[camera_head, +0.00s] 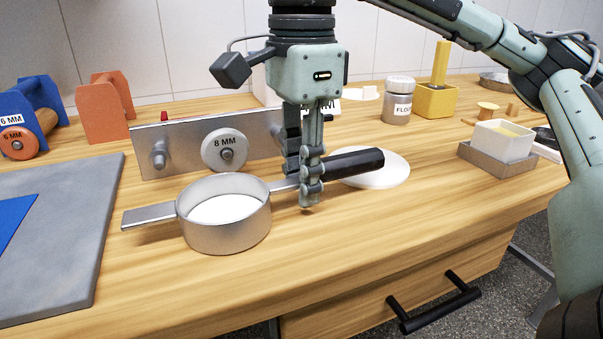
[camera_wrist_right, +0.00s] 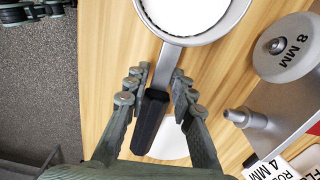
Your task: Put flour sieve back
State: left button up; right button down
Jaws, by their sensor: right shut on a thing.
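The flour sieve (camera_head: 227,226) is a round silver ring with white inside, a flat metal tab at left and a black handle (camera_head: 355,164). It is near the middle of the wooden table; I cannot tell whether it touches the wood. My right gripper (camera_head: 308,192) points down and is shut on the sieve's handle, near where the metal shaft meets the black grip. In the right wrist view the sieve's ring (camera_wrist_right: 190,35) is at the top, with the handle running between the fingers. My left gripper is not in view.
Behind the sieve stands a metal rack with an 8 MM roller disc (camera_head: 224,150). A white round disc (camera_head: 385,168) lies under the handle. A grey slab (camera_head: 75,225) is at left. A flour shaker (camera_head: 398,100) and butter box (camera_head: 500,142) are at right. The front table strip is clear.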

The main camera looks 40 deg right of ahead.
jog(key=c, duration=1.3)
grip_release()
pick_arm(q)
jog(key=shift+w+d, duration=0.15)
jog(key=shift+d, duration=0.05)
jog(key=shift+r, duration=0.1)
pick_arm(e)
jog(key=shift+r, duration=0.15)
jog(key=r+p, duration=0.1)
jog(key=r, duration=0.5)
jog(key=shift+s+r, duration=0.15)
jog(key=shift+s, duration=0.05)
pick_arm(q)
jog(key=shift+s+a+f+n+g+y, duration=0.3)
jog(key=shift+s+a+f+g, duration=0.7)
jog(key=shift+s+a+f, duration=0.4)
pick_arm(e)
jog(key=shift+r, duration=0.55)
